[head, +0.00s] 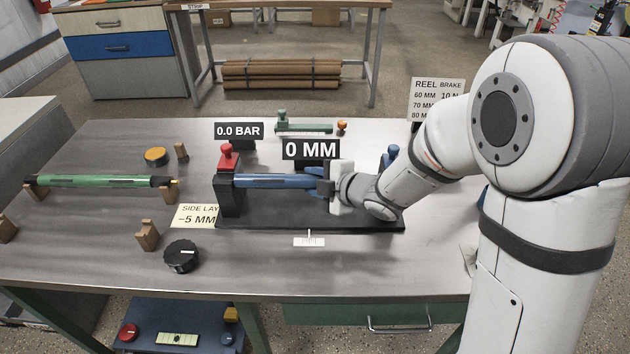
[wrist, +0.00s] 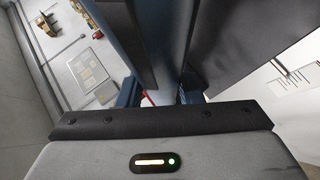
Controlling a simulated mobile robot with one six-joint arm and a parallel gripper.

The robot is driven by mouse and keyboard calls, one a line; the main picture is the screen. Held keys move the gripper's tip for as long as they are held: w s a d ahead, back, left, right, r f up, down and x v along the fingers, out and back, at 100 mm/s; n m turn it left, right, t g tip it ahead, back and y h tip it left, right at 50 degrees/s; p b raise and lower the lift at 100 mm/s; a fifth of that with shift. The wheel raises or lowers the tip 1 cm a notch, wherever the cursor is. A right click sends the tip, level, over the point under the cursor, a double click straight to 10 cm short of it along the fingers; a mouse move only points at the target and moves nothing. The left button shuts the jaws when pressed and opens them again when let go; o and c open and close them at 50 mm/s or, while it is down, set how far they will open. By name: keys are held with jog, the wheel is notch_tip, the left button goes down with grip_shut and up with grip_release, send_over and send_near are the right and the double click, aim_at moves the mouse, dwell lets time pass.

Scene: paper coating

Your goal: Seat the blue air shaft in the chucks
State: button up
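The blue air shaft (head: 275,181) lies roughly level above the black base, its left end at the red-knobbed left chuck (head: 230,192). I cannot tell whether that end is fully seated. My gripper (head: 323,183) is at the shaft's right part, with blue fingers around or beside it. The wrist view shows the gripper (wrist: 163,94) with its fingertips apart and dark and blue surfaces between and beyond them; I cannot tell whether they press on the shaft. The right chuck's blue knob (head: 391,153) shows behind my arm, which hides the rest and the shaft's right end.
A green shaft (head: 95,181) rests on wooden blocks at the left. A black knob (head: 181,256) and a wooden block (head: 147,236) stand left of the black base (head: 280,221). Signs read 0.0 BAR (head: 239,131) and 0 MM (head: 311,150).

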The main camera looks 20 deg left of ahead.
jog(key=o, duration=0.5)
jog(key=p+v, duration=0.1)
jog(key=v, duration=0.7)
jog(key=shift+a, duration=0.1)
